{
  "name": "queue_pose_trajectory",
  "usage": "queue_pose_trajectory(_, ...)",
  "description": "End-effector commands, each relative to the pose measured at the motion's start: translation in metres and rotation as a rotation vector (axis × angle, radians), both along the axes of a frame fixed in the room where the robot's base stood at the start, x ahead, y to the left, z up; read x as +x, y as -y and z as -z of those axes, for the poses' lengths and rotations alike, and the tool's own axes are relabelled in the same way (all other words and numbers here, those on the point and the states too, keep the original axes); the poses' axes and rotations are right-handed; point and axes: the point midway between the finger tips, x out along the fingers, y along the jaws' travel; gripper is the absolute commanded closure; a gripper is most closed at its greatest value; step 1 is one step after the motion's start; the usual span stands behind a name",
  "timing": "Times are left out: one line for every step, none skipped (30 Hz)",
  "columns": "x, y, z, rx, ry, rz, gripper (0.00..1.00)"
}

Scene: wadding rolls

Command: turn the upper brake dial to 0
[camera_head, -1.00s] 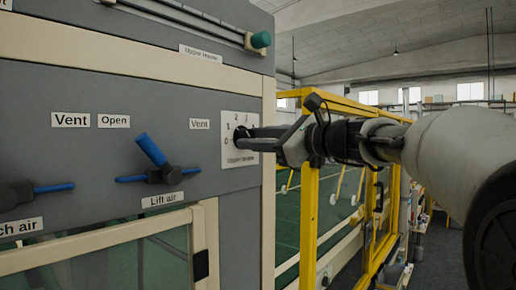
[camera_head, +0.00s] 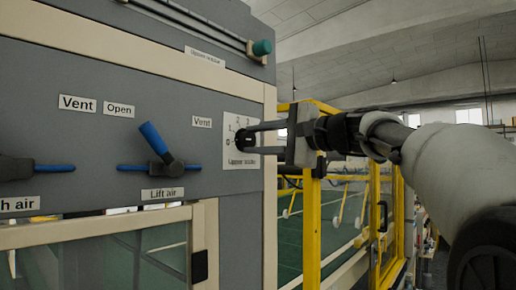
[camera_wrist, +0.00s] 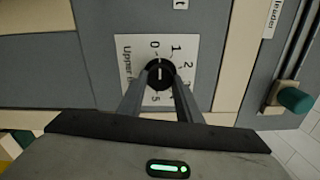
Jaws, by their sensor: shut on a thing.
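The upper brake dial is a round black knob (camera_head: 243,140) on a white number plate (camera_head: 237,158) at the right end of the grey panel. In the wrist view the dial (camera_wrist: 160,72) is near the centre, with 0, 1, 2 and 5 readable around it. Its white mark lies roughly upright in that view, its upper end towards the 0. My gripper (camera_head: 248,140) is shut on the dial, one finger on each side. In the wrist view both fingers of my gripper (camera_wrist: 160,82) reach up to it. They hide part of the plate's lower numbers.
The blue Lift air lever (camera_head: 154,139) is left of the dial on the same panel. A green-tipped rod (camera_head: 262,47) is above, seen also at right in the wrist view (camera_wrist: 295,100). A yellow frame (camera_head: 311,230) stands right of the panel, beneath my arm.

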Motion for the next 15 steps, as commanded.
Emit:
queue_pose_trajectory(0.0001,0.0002,0.0022,-0.018,0.021,0.000,0.91)
queue_pose_trajectory(0.0001,0.0001,0.0021,-0.028,0.034,0.000,0.91)
queue_pose_trajectory(0.0001,0.0001,0.0020,-0.040,0.049,0.000,0.91)
queue_pose_trajectory(0.0001,0.0001,0.0018,-0.047,0.059,-0.001,0.91)
queue_pose_trajectory(0.0000,0.0000,0.0015,-0.055,0.070,-0.001,0.91)
queue_pose_trajectory(0.0000,0.0000,0.0012,-0.064,0.082,-0.001,0.91)
queue_pose_trajectory(0.0000,0.0000,0.0011,-0.069,0.089,-0.001,0.91)
queue_pose_trajectory(0.0000,0.0000,0.0011,-0.076,0.096,-0.001,0.91)
queue_pose_trajectory(0.0002,0.0000,0.0011,-0.082,0.104,-0.001,0.91)
queue_pose_trajectory(0.0002,0.0000,0.0011,-0.086,0.109,-0.001,0.91)
queue_pose_trajectory(0.0002,0.0000,0.0010,-0.089,0.113,-0.001,0.91)
queue_pose_trajectory(0.0002,0.0000,0.0009,-0.094,0.117,-0.001,0.91)
queue_pose_trajectory(0.0003,-0.0001,0.0009,-0.096,0.119,-0.001,0.91)
queue_pose_trajectory(0.0002,-0.0001,0.0008,-0.097,0.122,-0.001,0.91)
queue_pose_trajectory(0.0001,0.0000,0.0007,-0.099,0.124,-0.001,0.91)
